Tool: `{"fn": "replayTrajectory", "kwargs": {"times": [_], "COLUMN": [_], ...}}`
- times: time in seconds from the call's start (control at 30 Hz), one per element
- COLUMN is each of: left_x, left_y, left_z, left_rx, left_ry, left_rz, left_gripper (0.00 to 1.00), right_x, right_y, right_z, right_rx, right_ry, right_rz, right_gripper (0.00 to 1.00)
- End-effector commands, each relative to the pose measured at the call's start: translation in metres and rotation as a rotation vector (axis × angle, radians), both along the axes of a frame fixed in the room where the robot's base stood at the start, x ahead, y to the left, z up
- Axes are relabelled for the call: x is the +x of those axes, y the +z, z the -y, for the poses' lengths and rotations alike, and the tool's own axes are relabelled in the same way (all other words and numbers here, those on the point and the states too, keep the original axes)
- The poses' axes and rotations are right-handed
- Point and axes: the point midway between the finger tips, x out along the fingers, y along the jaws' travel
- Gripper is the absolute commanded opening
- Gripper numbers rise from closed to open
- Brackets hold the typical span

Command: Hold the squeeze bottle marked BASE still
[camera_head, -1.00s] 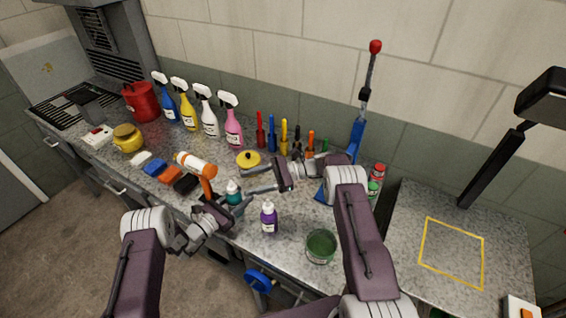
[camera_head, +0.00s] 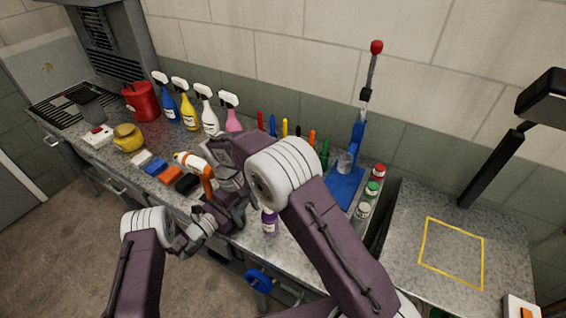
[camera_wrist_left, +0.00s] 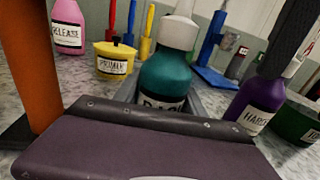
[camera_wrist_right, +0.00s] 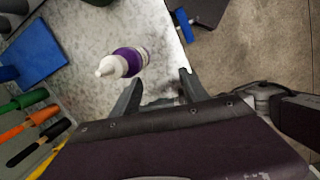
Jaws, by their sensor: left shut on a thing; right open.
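The teal squeeze bottle (camera_wrist_left: 165,80) with a white top and a partly hidden label stands in the left wrist view. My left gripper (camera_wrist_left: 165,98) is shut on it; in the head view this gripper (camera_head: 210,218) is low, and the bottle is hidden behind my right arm. My right gripper (camera_head: 230,172) is beside the left one there, its fingertips hard to make out. In the right wrist view its fingers (camera_wrist_right: 158,90) are apart and empty.
The purple bottle also shows in the head view (camera_head: 269,222). Spray bottles (camera_head: 189,113) line the wall. A blue stand (camera_head: 345,188) and small tins (camera_head: 372,189) are at right. The side table with a yellow outline (camera_head: 452,252) is clear.

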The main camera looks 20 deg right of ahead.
Motion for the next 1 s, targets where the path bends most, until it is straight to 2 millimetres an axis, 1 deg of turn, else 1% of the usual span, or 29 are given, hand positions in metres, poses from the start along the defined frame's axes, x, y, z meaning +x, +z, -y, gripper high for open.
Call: {"fn": "replayTrajectory", "kwargs": {"times": [0.03,0.17,0.33,0.4,0.6,0.7,0.83,1.0], "left_x": [0.000,0.000,0.000,0.000,0.000,0.000,0.000,0.000], "left_y": [0.000,0.000,0.000,0.000,0.000,0.000,0.000,0.000], "left_z": [0.000,0.000,0.000,0.000,0.000,0.000,0.000,0.000], "left_rx": [0.000,0.000,0.000,0.000,-0.001,0.000,0.000,0.000], "left_ry": [0.000,0.000,0.000,0.000,0.000,0.000,0.000,0.000], "left_rz": [0.000,0.000,0.000,0.000,0.001,0.000,0.000,0.000], "left_gripper": [0.00,0.00,0.00,0.00,0.00,0.00,0.00,0.00], "right_x": [0.003,0.017,0.042,0.047,0.062,0.067,0.072,0.075], "right_y": [0.007,0.026,0.055,0.057,0.074,0.082,0.091,0.096], "right_z": [0.000,0.006,0.025,0.044,0.089,0.107,0.124,0.133], "right_rx": [-0.050,-0.208,-0.433,-0.497,-0.674,-0.743,-0.805,-0.838], "right_ry": [0.089,0.317,0.649,0.735,0.981,1.077,1.165,1.216], "right_rz": [0.040,0.144,0.176,0.115,-0.073,-0.174,-0.277,-0.343], "right_gripper": [0.52,0.52,0.52,0.52,0.52,0.52,0.52,0.52]}}
